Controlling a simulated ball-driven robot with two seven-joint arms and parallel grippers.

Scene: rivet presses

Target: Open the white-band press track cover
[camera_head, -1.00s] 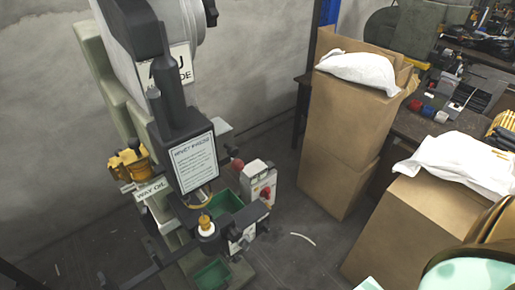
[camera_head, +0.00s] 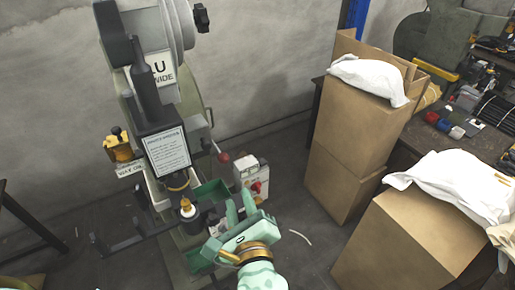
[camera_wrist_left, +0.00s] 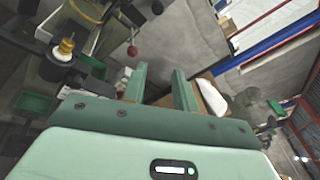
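The rivet press (camera_head: 150,100) stands at the left, with a sign plate (camera_head: 168,152) on its front. Below the plate is a post with a yellow top and white band (camera_head: 187,208), also in the left wrist view (camera_wrist_left: 65,47) at upper left. I cannot clearly make out a track cover; the area right of the post is partly behind my gripper. My left gripper (camera_head: 240,212) is in front of the press's lower right side, fingers up, apart and empty. The left wrist view shows the gap between its fingers (camera_wrist_left: 160,88). My right gripper is not in view.
A red-knobbed lever (camera_head: 224,157), green bin (camera_head: 211,191) and white control box (camera_head: 251,174) are close to the left gripper. Cardboard boxes (camera_head: 352,125) with white bags stand at right, beside a cluttered bench. Open floor lies between press and boxes.

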